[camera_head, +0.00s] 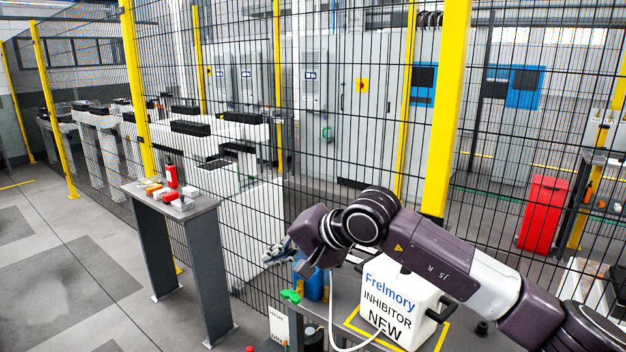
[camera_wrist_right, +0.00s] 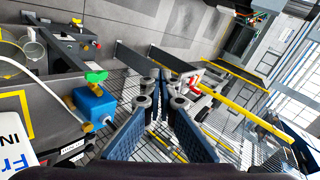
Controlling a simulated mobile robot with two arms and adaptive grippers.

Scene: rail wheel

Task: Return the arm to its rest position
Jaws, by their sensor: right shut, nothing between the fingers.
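My right arm (camera_head: 430,250) reaches in from the lower right of the head view, bent at the wrist above the bench. Its gripper (camera_head: 277,252) hangs at the left end of the arm, in front of the mesh fence, and is partly hard to make out. In the right wrist view the dark blue fingers of the right gripper (camera_wrist_right: 172,92) are together, with nothing held. The gripper is clear of the objects around it. My left gripper is in neither view.
A white lettered box (camera_head: 392,305) stands on the bench below my right arm. A blue container with a green valve (camera_wrist_right: 95,103) is left of the gripper. A narrow grey table (camera_head: 180,205) holds small items including a red bottle (camera_head: 171,176). A mesh fence with yellow posts (camera_head: 447,110) stands behind.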

